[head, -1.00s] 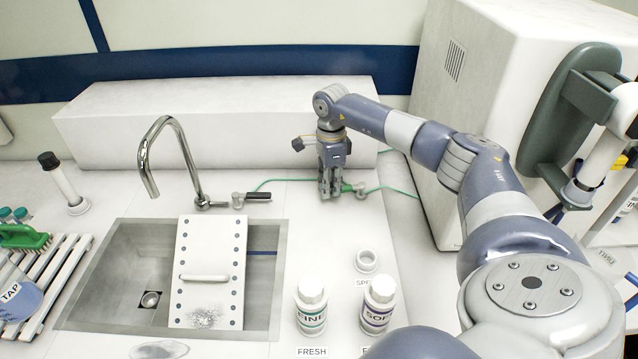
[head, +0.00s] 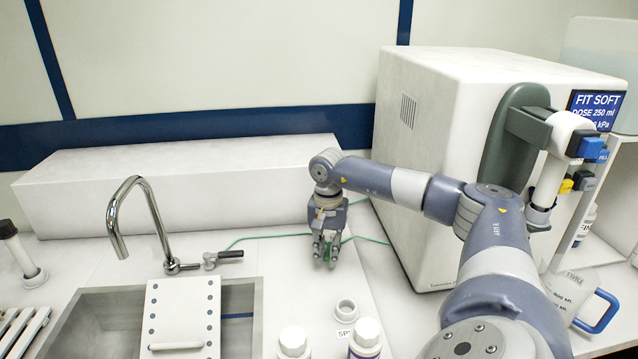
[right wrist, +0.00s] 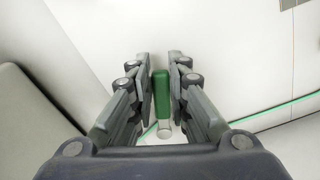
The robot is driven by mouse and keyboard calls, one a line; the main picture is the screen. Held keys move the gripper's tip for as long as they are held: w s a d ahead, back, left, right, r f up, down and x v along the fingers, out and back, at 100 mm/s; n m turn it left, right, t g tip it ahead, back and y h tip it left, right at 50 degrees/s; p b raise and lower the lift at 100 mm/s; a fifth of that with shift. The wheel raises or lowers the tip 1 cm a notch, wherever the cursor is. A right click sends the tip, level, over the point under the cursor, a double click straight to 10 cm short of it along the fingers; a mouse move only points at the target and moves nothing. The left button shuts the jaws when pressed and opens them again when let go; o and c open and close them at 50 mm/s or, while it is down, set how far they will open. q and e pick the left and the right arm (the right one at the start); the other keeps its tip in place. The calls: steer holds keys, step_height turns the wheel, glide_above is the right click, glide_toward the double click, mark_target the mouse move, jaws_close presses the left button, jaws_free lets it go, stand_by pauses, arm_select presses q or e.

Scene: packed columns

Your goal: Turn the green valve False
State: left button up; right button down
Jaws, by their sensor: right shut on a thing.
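The green valve handle (right wrist: 161,92) stands between the two fingers of my right gripper (right wrist: 161,75) in the right wrist view. The fingers are shut on it from both sides. In the head view my right gripper (head: 325,257) points down at the counter beside the green line, and a little green (head: 328,250) shows between its fingers. A pale round fitting (right wrist: 164,130) sits at the handle's near end in the right wrist view. The valve body is mostly hidden in the head view. My left gripper does not show.
A thin green tube (head: 368,239) runs across the counter on both sides of my right gripper. A large white machine (head: 415,165) stands to the right. A tap (head: 140,183), a sink with a white board (head: 182,300) and bottles (head: 294,343) lie left and in front.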

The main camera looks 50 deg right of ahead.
steer(key=shift+s+d+f+n+b, duration=0.1)
steer(key=shift+s+d+n+b, duration=0.4)
steer(key=shift+s+n, duration=0.55)
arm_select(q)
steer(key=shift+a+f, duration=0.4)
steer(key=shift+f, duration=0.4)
arm_select(e)
steer(key=shift+s+d+n, duration=0.3)
steer(key=shift+d+n, duration=0.2)
steer(key=shift+n, duration=0.55)
steer(key=c, duration=1.5)
jaws_free()
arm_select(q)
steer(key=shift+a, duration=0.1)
arm_select(e)
step_height(320, 180, up, 12)
steer(key=shift+r, duration=0.1)
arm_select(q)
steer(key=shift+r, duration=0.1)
arm_select(e)
steer(key=shift+r, duration=0.1)
